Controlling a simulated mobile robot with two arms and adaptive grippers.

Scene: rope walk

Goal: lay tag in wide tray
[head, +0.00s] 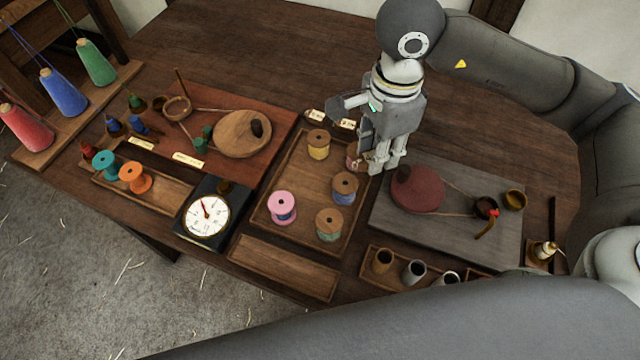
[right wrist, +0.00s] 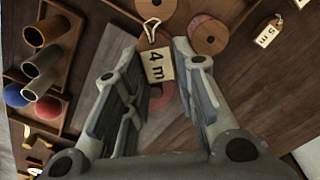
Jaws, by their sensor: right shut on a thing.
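My right gripper (head: 372,166) points down at the right edge of the wide tray (head: 298,178), the wooden tray in the middle of the table. It is shut on a cream tag marked "4 m" (right wrist: 158,66), which sits between the fingertips in the right wrist view, its string loop pointing away. In the head view I cannot make out the held tag clearly. The tray holds several spools, among them a yellow one (head: 318,145), a pink one (head: 282,207), a blue one (head: 344,188) and a green one (head: 328,224). My left gripper is not in view.
More tags (head: 315,115) lie behind the tray; one reads "5 m" (right wrist: 268,33). A grey board with a red disc (head: 418,190) stands right of the tray. A dial gauge (head: 207,216) stands left. An empty narrow tray (head: 283,268) lies in front.

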